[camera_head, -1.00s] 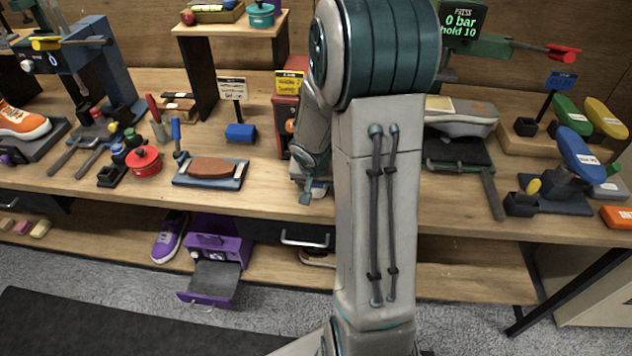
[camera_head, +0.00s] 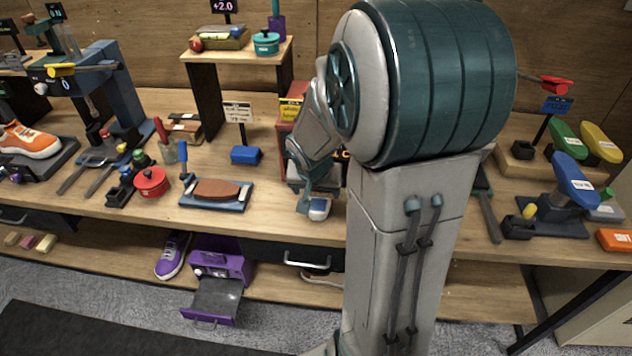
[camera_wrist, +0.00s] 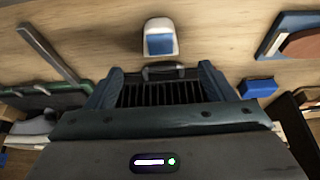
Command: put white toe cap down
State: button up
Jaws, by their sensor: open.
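The white toe cap (camera_head: 319,209), with a blue part on it, rests on the workbench top near its front edge. It also shows in the wrist view (camera_wrist: 160,36), at the top middle, just beyond my gripper (camera_wrist: 161,84). My gripper is open, its two blue-grey fingers wide apart, and nothing is held between them. The toe cap is apart from the fingers in the wrist view. In the head view my gripper (camera_head: 306,199) is just left of the toe cap and partly hidden by my arm.
A brown block on a blue-edged board (camera_head: 216,192) and a blue block (camera_head: 246,155) lie to the left. A red stand with a yellow sign (camera_head: 291,108) is behind my gripper. A purple machine (camera_head: 218,268) stands on the lower shelf. Bare wood surrounds the toe cap.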

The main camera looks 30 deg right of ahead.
jog(key=s+a+r+n+y, duration=0.1)
jog(key=s+a+r+n, duration=0.2)
jog(key=s+a+r, duration=0.2)
jog(key=s+a+r+n+y, duration=0.1)
jog(key=s+a+r+n, duration=0.3)
jog(key=s, duration=0.7)
jog(key=a+r, duration=0.1)
jog(key=a, duration=0.1)
jog(key=shift+a+r+g+y, duration=0.3)
jog(key=shift+a+g, duration=0.05)
jog(key=shift+g, duration=0.05)
jog(key=shift+c, duration=0.3)
